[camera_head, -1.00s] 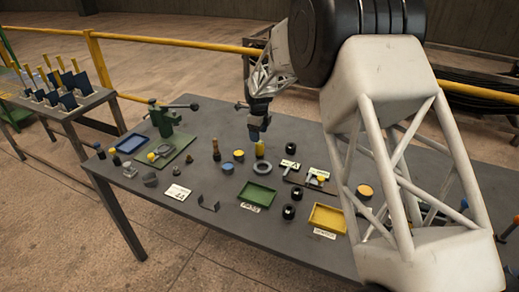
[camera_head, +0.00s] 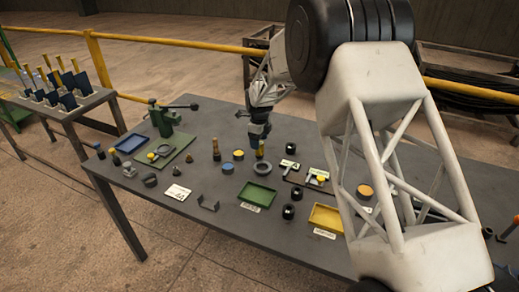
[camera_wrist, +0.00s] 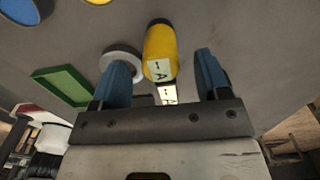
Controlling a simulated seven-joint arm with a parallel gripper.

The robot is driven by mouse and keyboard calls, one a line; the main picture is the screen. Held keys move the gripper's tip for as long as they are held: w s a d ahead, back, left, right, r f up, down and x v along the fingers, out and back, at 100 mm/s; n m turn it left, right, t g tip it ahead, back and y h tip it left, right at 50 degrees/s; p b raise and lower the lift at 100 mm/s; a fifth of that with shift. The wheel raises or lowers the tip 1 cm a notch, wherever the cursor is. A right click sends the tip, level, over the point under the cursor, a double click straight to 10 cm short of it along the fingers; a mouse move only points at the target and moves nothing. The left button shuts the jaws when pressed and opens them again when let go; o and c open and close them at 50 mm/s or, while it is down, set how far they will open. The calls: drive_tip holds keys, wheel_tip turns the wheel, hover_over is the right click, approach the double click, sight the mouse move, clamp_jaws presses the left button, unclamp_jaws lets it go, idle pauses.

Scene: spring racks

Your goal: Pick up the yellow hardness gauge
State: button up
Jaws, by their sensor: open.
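The yellow hardness gauge (camera_head: 260,153) stands on the grey table, a small cylinder partly hidden by my gripper in the head view. In the wrist view the gauge (camera_wrist: 161,42) shows a pale label with an "A" and lies in the gap between the two blue fingers. My gripper (camera_wrist: 163,72) is open, with a finger on either side and visible room between each finger and the gauge. In the head view my gripper (camera_head: 259,138) points down right at the gauge's top. How far the fingers reach down its sides cannot be told.
A grey ring (camera_head: 262,169) lies just in front of the gauge. A green tray (camera_head: 256,194) and a yellow tray (camera_head: 326,217) lie nearer the front.

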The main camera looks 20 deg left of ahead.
drive_tip(key=shift+d+f, duration=0.1)
drive_tip(key=shift+f, duration=1.95)
drive_tip(key=shift+c, duration=0.3)
drive_tip(key=c, duration=1)
drive_tip(key=shift+r, duration=0.1)
drive_tip(key=shift+r, duration=0.65)
wheel_tip(320, 180, up, 2)
drive_tip(key=shift+r, duration=0.1)
drive_tip(key=s+d, duration=0.3)
drive_tip(key=s, duration=0.1)
drive_tip(key=s+d+r, duration=0.1)
drive_tip(key=s+d, duration=0.2)
drive_tip(key=s, duration=0.1)
drive_tip(key=s+d, duration=0.3)
drive_tip(key=s, duration=0.2)
drive_tip(key=shift+d+r, duration=0.15)
